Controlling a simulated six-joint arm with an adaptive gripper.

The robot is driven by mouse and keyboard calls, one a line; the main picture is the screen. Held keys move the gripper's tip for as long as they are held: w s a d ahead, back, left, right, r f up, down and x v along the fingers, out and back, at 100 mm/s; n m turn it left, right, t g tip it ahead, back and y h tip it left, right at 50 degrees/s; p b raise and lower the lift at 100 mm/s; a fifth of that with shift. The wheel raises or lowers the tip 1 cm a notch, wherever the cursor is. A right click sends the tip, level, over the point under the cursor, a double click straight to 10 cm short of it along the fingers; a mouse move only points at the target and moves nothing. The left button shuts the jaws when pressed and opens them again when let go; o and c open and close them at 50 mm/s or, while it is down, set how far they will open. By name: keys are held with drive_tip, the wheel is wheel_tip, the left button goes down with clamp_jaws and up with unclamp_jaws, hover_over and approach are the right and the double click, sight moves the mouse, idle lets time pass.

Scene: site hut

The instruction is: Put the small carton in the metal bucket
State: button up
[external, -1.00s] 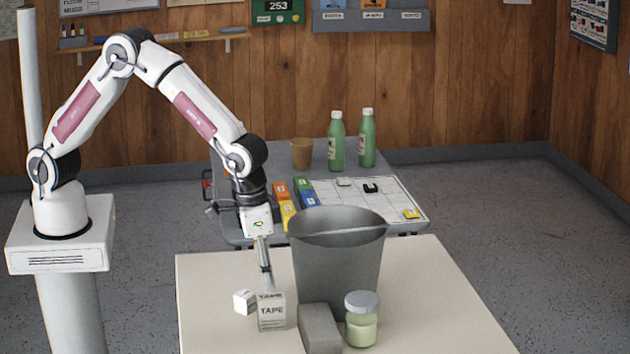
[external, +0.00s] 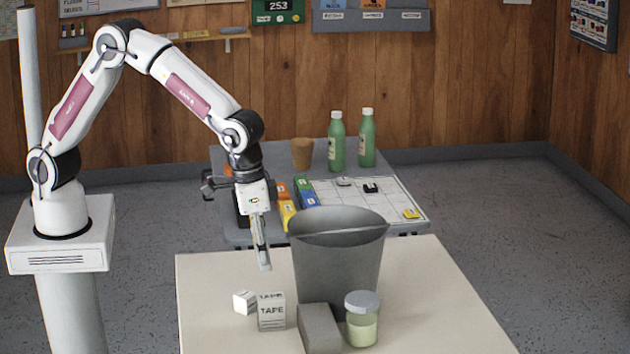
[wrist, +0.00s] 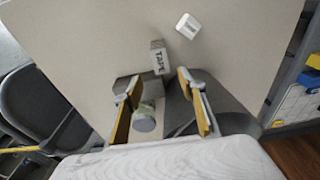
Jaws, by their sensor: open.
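The small carton (external: 271,312), a grey-white box marked TAPE, stands upright on the cream table, left of the metal bucket. It also shows in the wrist view (wrist: 158,60), beyond my fingertips. The grey metal bucket (external: 338,265) stands upright with its handle across the mouth; its bottom inside is hidden. Part of it shows behind the right finger in the wrist view (wrist: 232,102). My gripper (external: 264,266) is open and empty, above the carton and apart from it, left of the bucket wall. Its fingers are spread in the wrist view (wrist: 160,88).
A small white box (external: 244,301) sits just left of the carton. A grey block (external: 319,329) and a lidded jar (external: 362,320) stand in front of the bucket. The table's right side is clear. A grey table with bottles (external: 337,142) stands behind.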

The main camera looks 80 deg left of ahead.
drive_tip(key=shift+a+r, duration=0.1)
drive_tip(key=s+a+r+t, duration=0.1)
drive_tip(key=s+a+r, duration=0.3)
drive_tip(key=a+r, duration=0.45)
drive_tip(key=s+a+r+t, duration=0.1)
drive_tip(key=s+a+r, duration=0.3)
drive_tip(key=a+r, duration=0.4)
drive_tip(key=s+a+t, duration=0.1)
drive_tip(key=s+a, duration=0.5)
drive_tip(key=s, duration=0.3)
drive_tip(key=s+a+r+t, duration=0.1)
drive_tip(key=s+a, duration=0.6)
drive_tip(key=s, duration=0.2)
drive_tip(key=shift+a, duration=0.15)
drive_tip(key=shift+o, duration=0.4)
drive_tip(key=shift+s, duration=0.1)
